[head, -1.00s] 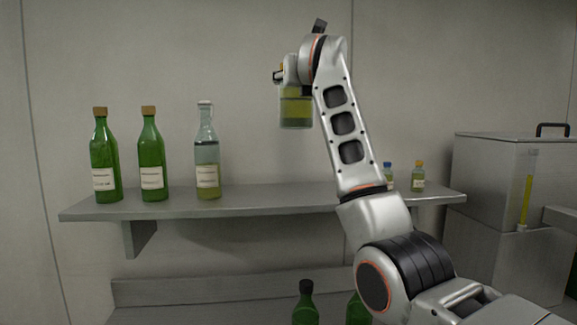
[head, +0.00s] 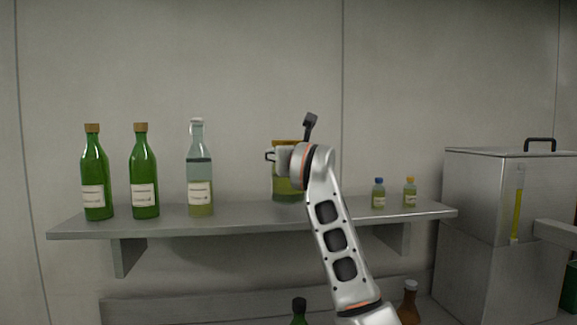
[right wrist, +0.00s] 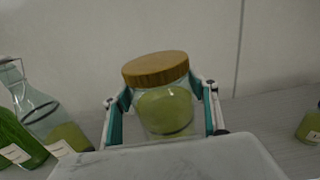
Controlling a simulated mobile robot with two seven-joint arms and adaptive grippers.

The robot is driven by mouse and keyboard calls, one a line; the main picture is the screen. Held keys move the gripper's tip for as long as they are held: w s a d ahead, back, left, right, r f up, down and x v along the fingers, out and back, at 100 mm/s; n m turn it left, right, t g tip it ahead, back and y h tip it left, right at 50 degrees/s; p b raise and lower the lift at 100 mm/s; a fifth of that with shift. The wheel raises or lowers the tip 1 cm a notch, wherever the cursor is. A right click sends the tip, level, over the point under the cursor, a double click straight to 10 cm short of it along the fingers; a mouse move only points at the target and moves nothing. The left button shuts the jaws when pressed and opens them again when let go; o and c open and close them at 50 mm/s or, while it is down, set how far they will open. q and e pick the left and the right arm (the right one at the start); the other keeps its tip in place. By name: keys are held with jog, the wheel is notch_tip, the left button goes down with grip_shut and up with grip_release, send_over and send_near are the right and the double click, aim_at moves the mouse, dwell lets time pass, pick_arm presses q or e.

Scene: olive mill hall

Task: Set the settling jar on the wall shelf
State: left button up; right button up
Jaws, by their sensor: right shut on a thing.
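The settling jar (head: 286,189) is a glass jar of yellow-green liquid with a wooden lid, seen partly behind my right gripper (head: 281,156). In the right wrist view the jar (right wrist: 166,112) stands upright between the two teal-padded fingers of my right gripper (right wrist: 163,108), which is shut on it. The wall shelf (head: 250,216) is a long grey board. The jar's base is at the level of the shelf top, over its middle; I cannot tell whether it touches. My left gripper is not in view.
Two green bottles (head: 96,180) and a clear swing-top bottle (head: 200,180) stand on the shelf left of the jar. Two small vials (head: 378,194) stand to the right. A steel tank (head: 490,190) stands at far right. More bottles (head: 409,305) are below the shelf.

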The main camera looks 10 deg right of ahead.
notch_tip(320, 180, down, 2)
jog(key=shift+d+f, duration=0.1)
jog(key=shift+f, duration=0.1)
jog(key=o, duration=1.7)
jog(key=shift+f, duration=0.3)
jog(key=o, duration=0.4)
jog(key=shift+r, duration=0.1)
